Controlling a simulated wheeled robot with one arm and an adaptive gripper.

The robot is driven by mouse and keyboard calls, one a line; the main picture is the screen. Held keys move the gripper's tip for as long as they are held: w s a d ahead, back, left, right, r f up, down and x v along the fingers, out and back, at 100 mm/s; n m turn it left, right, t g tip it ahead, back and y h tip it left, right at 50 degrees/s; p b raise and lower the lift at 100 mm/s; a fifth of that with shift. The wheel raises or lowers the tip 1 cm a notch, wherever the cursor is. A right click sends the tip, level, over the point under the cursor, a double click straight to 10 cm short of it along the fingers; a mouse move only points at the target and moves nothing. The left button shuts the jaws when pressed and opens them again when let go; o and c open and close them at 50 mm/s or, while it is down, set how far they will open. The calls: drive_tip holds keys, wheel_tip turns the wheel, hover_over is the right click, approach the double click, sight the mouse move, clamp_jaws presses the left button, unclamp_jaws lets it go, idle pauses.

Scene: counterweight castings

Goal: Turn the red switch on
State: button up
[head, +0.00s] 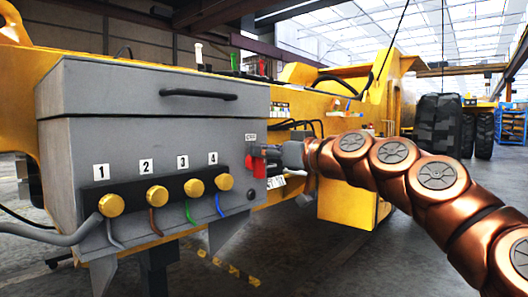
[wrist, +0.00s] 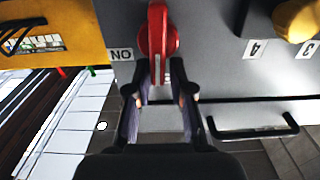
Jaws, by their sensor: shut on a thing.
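The red switch (head: 259,168) is on the right end of the grey box's front face, below a small white label (head: 251,137). In the wrist view the red switch (wrist: 157,32) is at the top middle, with its narrow handle between my fingers. The label beside it (wrist: 121,54) reads "NO" in that turned view, so "ON" upright. My gripper (head: 270,153) reaches in from the right and is shut on the switch handle. In the wrist view my gripper (wrist: 163,78) has a finger on each side of the handle. The fingers partly hide the switch in the head view.
The grey box (head: 150,140) has a black lid handle (head: 198,94) and several numbered yellow connectors (head: 157,195) with cables left of the switch. A yellow machine (head: 350,195) stands behind and right. Open floor lies in front of the box.

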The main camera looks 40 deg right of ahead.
drive_tip(key=shift+f, duration=0.15)
clamp_jaws()
drive_tip(key=shift+w+m, duration=0.1)
drive_tip(key=shift+m, duration=0.2)
drive_tip(key=shift+w+d+f+m+p, duration=0.1)
drive_tip(key=shift+d+f+m+p, duration=0.35)
drive_tip(key=shift+m+p, duration=1.85)
drive_tip(key=shift+w+d+f+m+p, duration=0.1)
drive_tip(key=shift+d+f+m+p, duration=0.75)
drive_tip(key=shift+m, duration=2.6)
drive_tip(key=shift+w+a+f+m+p, duration=0.1)
drive_tip(key=shift+f+m+p, duration=0.05)
drive_tip(key=shift+m+p, duration=2.35)
drive_tip(key=shift+m+b, duration=0.35)
drive_tip(key=shift+m, duration=0.1)
drive_tip(key=shift+a, duration=0.1)
drive_tip(key=o, duration=0.7)
unclamp_jaws()
